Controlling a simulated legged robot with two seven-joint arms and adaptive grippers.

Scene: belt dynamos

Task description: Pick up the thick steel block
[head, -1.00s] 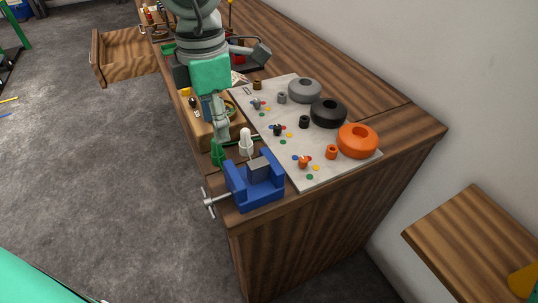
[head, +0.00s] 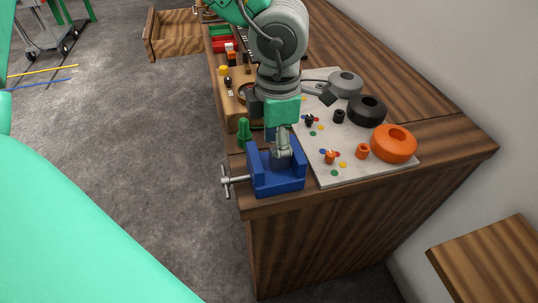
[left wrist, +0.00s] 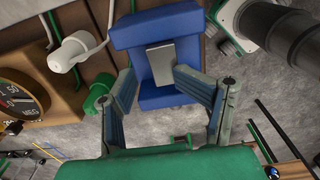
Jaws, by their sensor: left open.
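The thick steel block is a grey plate (left wrist: 163,65) in the blue vise (left wrist: 130,32) in the left wrist view. The vise also shows in the head view (head: 277,184), at the near end of the bench; there my gripper hides most or all of the block. My left gripper (head: 283,153) points down over the vise. In the left wrist view the open fingers (left wrist: 152,77) stand apart, one on each side of the block's near end; I cannot tell whether they touch it. My right gripper is not in view.
A green peg-like piece (head: 243,132) stands left of the vise. A grey mat (head: 352,173) on the right carries an orange ring (head: 394,144), a black ring (head: 367,109), a grey ring (head: 345,84) and small parts. A gauge (left wrist: 18,100) is at left in the wrist view.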

